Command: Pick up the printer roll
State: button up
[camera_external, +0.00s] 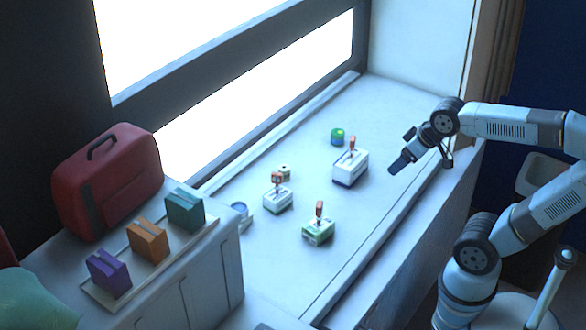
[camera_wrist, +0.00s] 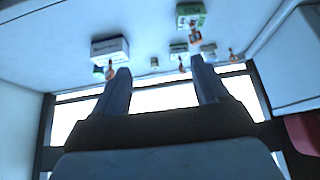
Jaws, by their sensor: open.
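A small pale roll with a dark centre, which looks like the printer roll (camera_external: 285,173), stands on the white counter behind a small white box. It shows small and far off in the wrist view (camera_wrist: 154,63), between my fingers in the picture but well beyond them. My gripper (camera_external: 402,148) is open and empty above the counter's right side, apart from everything. Its two fingers show in the wrist view (camera_wrist: 160,72).
Boxes with orange-topped bottles or tools stand around the roll: a white box (camera_external: 350,167), a smaller white box (camera_external: 278,200) and a green-white box (camera_external: 318,232). A green-blue roll (camera_external: 338,136) and a blue-white round item (camera_external: 239,211) stand nearby. The right counter is clear.

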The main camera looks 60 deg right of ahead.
jog(key=w+f+t, duration=0.2)
jog(key=w+f, duration=0.2)
jog(key=w, duration=0.9)
jog(key=m+t+h, duration=0.2)
jog(key=t+h, duration=0.1)
jog(key=t, duration=0.1)
send_near(285, 168)
jog(key=x, duration=1.2)
jog(key=shift+w+f, duration=0.2)
jog(key=shift+w, duration=0.05)
jog(key=c, duration=1.1)
